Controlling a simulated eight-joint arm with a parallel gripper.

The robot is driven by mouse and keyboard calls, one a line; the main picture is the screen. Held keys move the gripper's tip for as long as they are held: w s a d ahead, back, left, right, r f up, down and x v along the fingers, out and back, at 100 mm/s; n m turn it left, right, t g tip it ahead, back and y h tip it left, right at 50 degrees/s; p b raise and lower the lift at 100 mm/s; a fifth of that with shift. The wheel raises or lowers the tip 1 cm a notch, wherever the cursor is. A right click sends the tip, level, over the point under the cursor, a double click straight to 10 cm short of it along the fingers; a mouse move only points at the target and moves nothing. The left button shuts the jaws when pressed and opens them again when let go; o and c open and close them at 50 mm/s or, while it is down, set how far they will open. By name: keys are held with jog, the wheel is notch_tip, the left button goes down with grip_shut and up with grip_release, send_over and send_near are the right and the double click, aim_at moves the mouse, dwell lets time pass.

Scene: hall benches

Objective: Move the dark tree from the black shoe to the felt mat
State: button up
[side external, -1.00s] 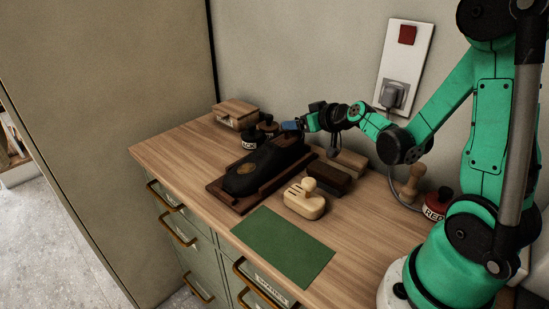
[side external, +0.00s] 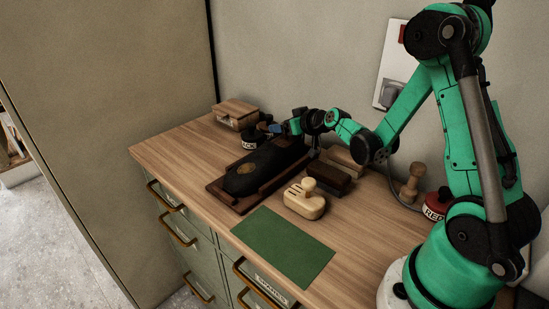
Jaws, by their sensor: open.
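The black shoe (side external: 268,170) lies on a dark brown wooden tray (side external: 222,196). A brownish round patch shows on its upper side. I cannot make out the dark tree as a separate thing; the shoe's far end is dark and partly behind my gripper. The green felt mat (side external: 283,246) lies flat and empty near the front of the bench. My gripper (side external: 274,128), with blue fingers, is open over the far end of the shoe, close to the dark tins. I cannot tell whether it touches anything.
A labelled tin (side external: 250,139) and a wooden box (side external: 236,114) are at the far left. A red-topped tin (side external: 437,203) and wooden handle (side external: 411,186) stand by the wall.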

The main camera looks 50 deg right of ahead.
grip_shut()
jog(key=shift+r, duration=0.15)
